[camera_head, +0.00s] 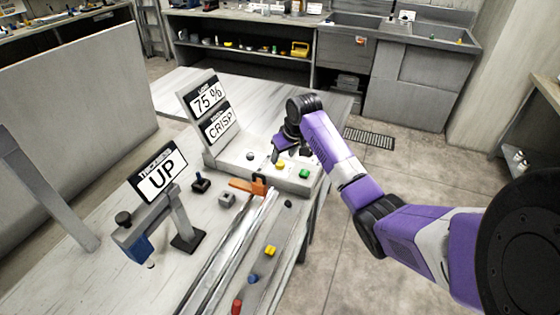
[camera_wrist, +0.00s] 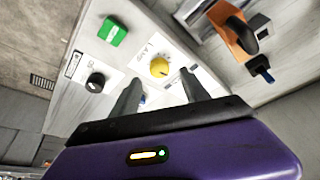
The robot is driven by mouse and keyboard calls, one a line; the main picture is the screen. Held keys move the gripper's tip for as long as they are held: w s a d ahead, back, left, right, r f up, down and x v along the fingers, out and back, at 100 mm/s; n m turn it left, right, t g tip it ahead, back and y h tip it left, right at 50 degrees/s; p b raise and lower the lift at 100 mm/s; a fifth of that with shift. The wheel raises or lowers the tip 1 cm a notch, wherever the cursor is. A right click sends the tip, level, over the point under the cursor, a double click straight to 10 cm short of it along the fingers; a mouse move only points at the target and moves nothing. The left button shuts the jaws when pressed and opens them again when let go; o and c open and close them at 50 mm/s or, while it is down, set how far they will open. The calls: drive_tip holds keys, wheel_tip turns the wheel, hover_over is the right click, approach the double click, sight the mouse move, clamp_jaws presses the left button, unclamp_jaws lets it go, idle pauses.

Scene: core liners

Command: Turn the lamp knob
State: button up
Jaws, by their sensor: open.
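In the wrist view, a black knob with a white mark (camera_wrist: 95,82) sits left of my fingers, near the green button (camera_wrist: 112,32).
The lamp display (camera_head: 207,96) reads 75% and the one below reads CRISP; both stand behind the box's left part. An orange clamp (camera_head: 248,186) and a metal rail (camera_head: 235,245) lie in front. A stand with an UP sign (camera_head: 160,172) is at left.

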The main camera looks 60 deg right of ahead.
sight(280, 163)
drive_tip(key=shift+x, duration=2.25)
clamp_jaws()
drive_tip(key=shift+d, duration=0.1)
